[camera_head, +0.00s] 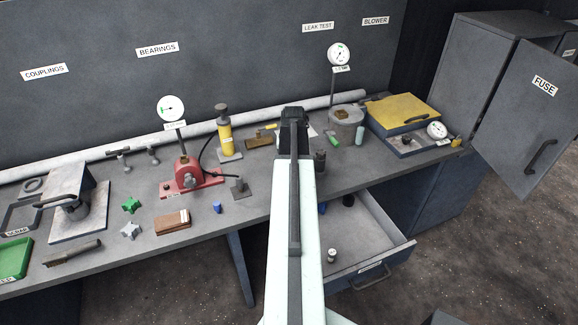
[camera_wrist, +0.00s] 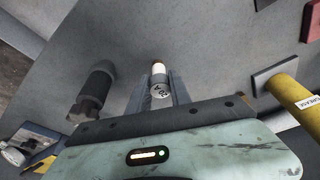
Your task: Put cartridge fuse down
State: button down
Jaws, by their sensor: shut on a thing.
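The cartridge fuse (camera_wrist: 160,91) is a small cylinder with a pale body and a brass-coloured end. In the wrist view it stands between the two fingers of my gripper (camera_wrist: 159,88), which is shut on it. The grey bench top (camera_wrist: 150,35) lies beyond the fuse; I cannot tell whether the fuse touches it. In the head view my arm reaches over the bench (camera_head: 262,190), with its dark end at the back middle. The fuse and fingertips are hidden there behind my arm.
A dark cylinder (camera_wrist: 93,95) stands left of my gripper in the wrist view, and a yellow cylinder (camera_wrist: 295,98) to the right. A red press (camera_head: 188,175), a gauge stand (camera_head: 345,118) and a yellow-lidded case (camera_head: 403,110) occupy the bench. A drawer (camera_head: 385,250) hangs open in front.

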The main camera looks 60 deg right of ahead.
notch_tip(320, 180, down, 3)
jog(key=shift+s+d+f+b, duration=0.1)
jog(key=shift+b, duration=0.8)
jog(key=shift+s+f+b, duration=0.15)
jog(key=shift+f+b, duration=0.15)
jog(key=shift+b, duration=0.1)
jog(key=shift+w+a+r, duration=0.2)
jog(key=shift+w, duration=0.1)
jog(key=shift+f, duration=0.15)
jog(key=c, duration=1.2)
grip_release()
jog(key=p+v, duration=1.2)
jog(key=shift+r, duration=0.25)
